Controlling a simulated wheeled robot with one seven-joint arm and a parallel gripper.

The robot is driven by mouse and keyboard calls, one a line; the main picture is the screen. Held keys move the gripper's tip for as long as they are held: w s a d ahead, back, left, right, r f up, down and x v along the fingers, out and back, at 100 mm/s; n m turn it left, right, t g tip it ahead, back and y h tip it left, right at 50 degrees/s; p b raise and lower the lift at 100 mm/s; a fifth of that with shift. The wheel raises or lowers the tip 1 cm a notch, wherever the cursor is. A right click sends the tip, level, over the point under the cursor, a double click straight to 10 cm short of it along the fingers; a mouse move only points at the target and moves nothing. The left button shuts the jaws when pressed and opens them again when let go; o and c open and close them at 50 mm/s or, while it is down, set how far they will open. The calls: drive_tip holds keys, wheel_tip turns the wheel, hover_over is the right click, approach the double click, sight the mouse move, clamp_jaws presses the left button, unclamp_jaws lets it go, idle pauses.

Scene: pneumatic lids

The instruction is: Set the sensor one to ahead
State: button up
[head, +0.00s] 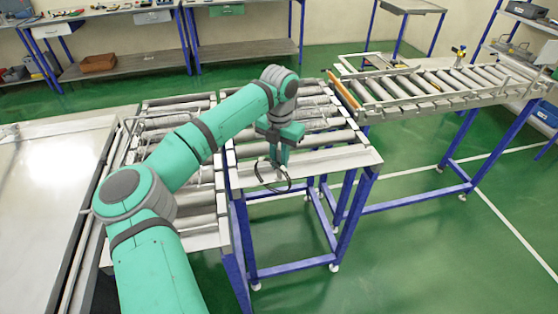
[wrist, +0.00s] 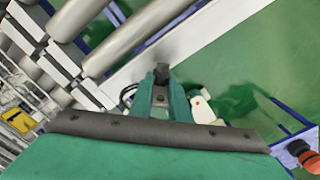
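My gripper (head: 277,163) points down at the front edge of the near roller conveyor in the head view. In the wrist view the teal fingers of my gripper (wrist: 160,78) are close together. A small dark piece (wrist: 167,72) shows at their tips, over the pale conveyor edge; whether they grip it is unclear. A black cable loop (head: 288,184) hangs below the gripper. I cannot tell which of these pieces is sensor one.
The near conveyor (head: 333,160) stands on blue legs. A second roller conveyor (head: 430,100) stands to the right, with a small yellow device (head: 459,52) on its far side. A red-orange knob (wrist: 299,148) is at lower right. Green floor is open at right.

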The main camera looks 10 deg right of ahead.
drive_tip(key=shift+a, duration=0.2)
clamp_jaws()
drive_tip(key=shift+d, duration=0.15)
drive_tip(key=shift+s, duration=0.1)
drive_tip(key=shift+r, duration=0.1)
drive_tip(key=n, duration=0.3)
drive_tip(key=shift+n, duration=0.4)
drive_tip(key=n, duration=0.4)
drive_tip(key=shift+n, duration=0.3)
